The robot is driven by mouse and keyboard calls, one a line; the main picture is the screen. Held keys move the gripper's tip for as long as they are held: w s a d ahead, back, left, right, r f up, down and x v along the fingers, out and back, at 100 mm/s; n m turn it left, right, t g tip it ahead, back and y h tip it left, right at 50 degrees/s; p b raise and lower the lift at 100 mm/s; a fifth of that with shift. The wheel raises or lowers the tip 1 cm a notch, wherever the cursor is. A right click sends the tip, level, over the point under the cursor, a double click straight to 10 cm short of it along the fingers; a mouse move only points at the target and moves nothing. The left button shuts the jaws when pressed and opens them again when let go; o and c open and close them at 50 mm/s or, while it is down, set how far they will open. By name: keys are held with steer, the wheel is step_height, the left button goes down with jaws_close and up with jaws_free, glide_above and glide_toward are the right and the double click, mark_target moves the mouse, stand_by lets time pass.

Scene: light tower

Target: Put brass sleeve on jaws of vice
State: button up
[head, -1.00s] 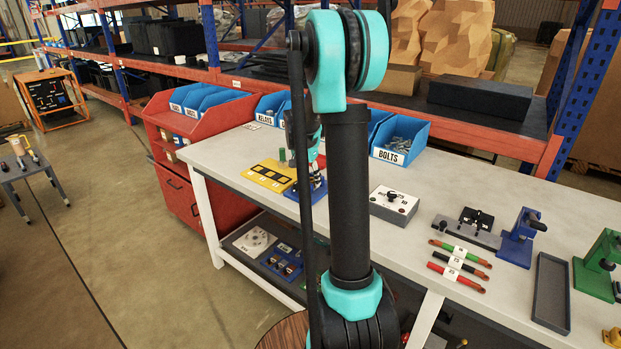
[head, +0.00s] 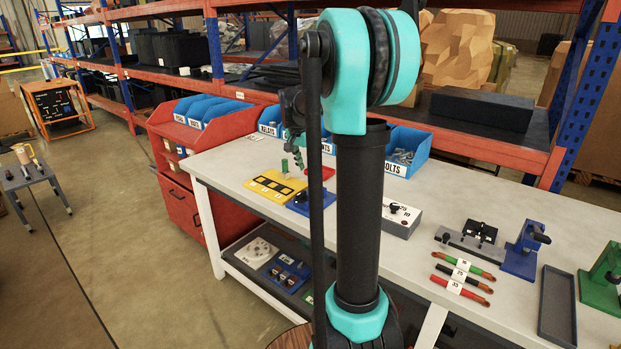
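My gripper (head: 295,158) is small and partly hidden behind my own arm link, above the yellow block at the back of the bench. Whether its fingers are open or hold anything cannot be made out. A blue vice (head: 522,252) stands on the bench at the right, and a green vice (head: 604,277) stands at the right edge. A low blue fixture (head: 309,204) lies beside the yellow block, partly behind my arm. I cannot clearly identify the brass sleeve; only a sliver of a brass-coloured piece (head: 615,347) shows at the bottom right corner.
A yellow block (head: 270,186) with dark squares has a green cylinder (head: 285,166) by it. Blue bins line the bench's back. A grey switch box (head: 402,217), several coloured rods (head: 462,276) and a dark tray (head: 557,305) occupy the right half. Bare bench lies between.

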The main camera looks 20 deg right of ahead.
steer(key=s+a+f+n+y, duration=0.1)
steer(key=s+a+f+n, duration=0.2)
steer(key=s, duration=0.6)
steer(key=s+a+f+n+t, duration=0.1)
steer(key=s+a+f+n, duration=0.2)
steer(key=s+f, duration=0.4)
steer(key=s+a+f+n+t+y, duration=0.1)
steer(key=s+a+f+n, duration=0.2)
steer(key=s, duration=1)
step_height(320, 180, down, 2)
steer(key=shift+a+f+n+y, duration=0.3)
steer(key=shift+a+n, duration=0.1)
steer(key=shift+n, duration=0.7)
